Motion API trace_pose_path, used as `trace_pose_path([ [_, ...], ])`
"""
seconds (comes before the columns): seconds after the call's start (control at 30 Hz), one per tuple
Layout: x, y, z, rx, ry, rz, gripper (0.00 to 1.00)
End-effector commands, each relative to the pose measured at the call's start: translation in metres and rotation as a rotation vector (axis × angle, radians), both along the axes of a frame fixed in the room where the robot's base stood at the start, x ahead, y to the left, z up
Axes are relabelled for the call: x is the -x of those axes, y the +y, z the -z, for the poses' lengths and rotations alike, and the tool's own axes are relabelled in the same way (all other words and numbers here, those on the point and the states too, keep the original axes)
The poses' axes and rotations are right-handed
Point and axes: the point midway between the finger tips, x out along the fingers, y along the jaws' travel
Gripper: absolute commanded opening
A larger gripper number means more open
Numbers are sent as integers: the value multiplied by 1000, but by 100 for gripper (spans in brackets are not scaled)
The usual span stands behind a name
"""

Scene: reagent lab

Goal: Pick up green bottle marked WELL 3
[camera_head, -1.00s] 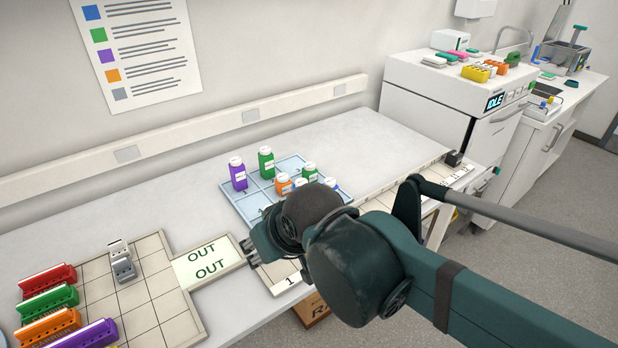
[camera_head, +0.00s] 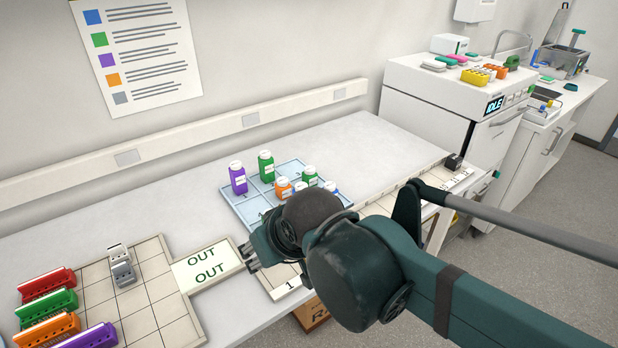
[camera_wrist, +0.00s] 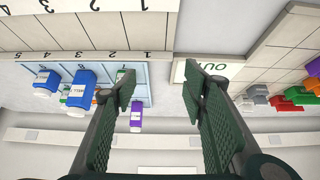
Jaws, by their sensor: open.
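Two green bottles stand on the pale blue tray (camera_head: 243,208) in the head view: one at the back (camera_head: 266,166) and one further right (camera_head: 310,174). Their label text is too small to read, so I cannot tell which is WELL 3. My gripper (camera_head: 249,258) is open and empty, to the near left of the tray by the OUT plate. Both fingers show apart in the wrist view (camera_wrist: 160,88), with no bottle between them.
Purple (camera_head: 238,178), orange (camera_head: 284,187) and blue (camera_head: 330,188) bottles stand close to the green ones. The OUT plate (camera_head: 208,266) and coloured racks (camera_head: 48,303) lie left. A wall rail (camera_head: 190,134) runs behind. The bench behind the tray is clear.

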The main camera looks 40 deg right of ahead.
Motion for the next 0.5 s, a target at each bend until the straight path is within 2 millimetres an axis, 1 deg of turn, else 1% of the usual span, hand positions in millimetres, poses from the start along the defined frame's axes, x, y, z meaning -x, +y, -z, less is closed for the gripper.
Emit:
trace_pose_path([
  [0.3,-1,0,-1,-1,1,3,43],
  [0.5,-7,-4,-9,-13,13,32,43],
])
